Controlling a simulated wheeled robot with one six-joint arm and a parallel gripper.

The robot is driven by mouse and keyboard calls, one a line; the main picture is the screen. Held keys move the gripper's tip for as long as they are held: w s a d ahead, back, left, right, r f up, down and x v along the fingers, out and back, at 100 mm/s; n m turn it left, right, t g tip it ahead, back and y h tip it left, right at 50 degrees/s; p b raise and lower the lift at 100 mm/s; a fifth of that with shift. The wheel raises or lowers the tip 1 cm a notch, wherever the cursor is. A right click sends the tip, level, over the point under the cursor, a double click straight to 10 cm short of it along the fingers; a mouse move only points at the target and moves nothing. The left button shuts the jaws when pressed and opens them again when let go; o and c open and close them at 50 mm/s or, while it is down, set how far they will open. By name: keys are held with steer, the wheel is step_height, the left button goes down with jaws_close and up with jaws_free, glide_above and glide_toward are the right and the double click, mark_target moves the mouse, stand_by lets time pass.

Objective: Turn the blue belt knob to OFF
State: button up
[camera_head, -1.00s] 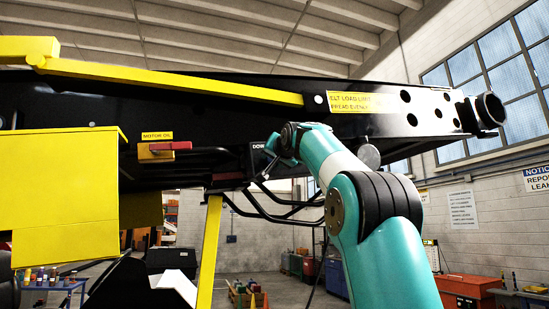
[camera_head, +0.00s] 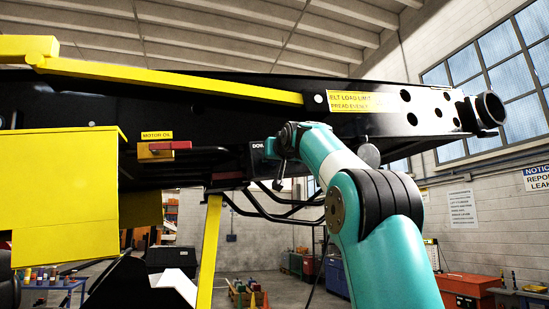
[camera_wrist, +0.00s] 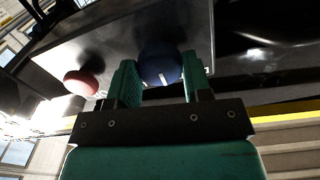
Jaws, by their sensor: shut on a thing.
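The blue belt knob (camera_wrist: 160,65) shows in the wrist view, on a grey panel (camera_wrist: 115,40), with a pale mark on its face. My gripper (camera_wrist: 160,80) has its two green fingers on either side of the knob and is shut on it. A dark label panel (camera_head: 258,158) with partly covered lettering shows just left of my arm. I cannot read any OFF mark near the knob.
A red round button (camera_wrist: 82,82) sits left of the blue knob on the same panel. A red handle (camera_head: 170,146) under a MOTOR OIL label and bent black bars (camera_head: 280,215) are close by.

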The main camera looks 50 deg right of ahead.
steer(key=shift+r, duration=0.1)
steer(key=o, duration=0.9)
steer(key=b+v, duration=0.6)
steer(key=v, duration=1.1)
steer(key=shift+s, duration=0.25)
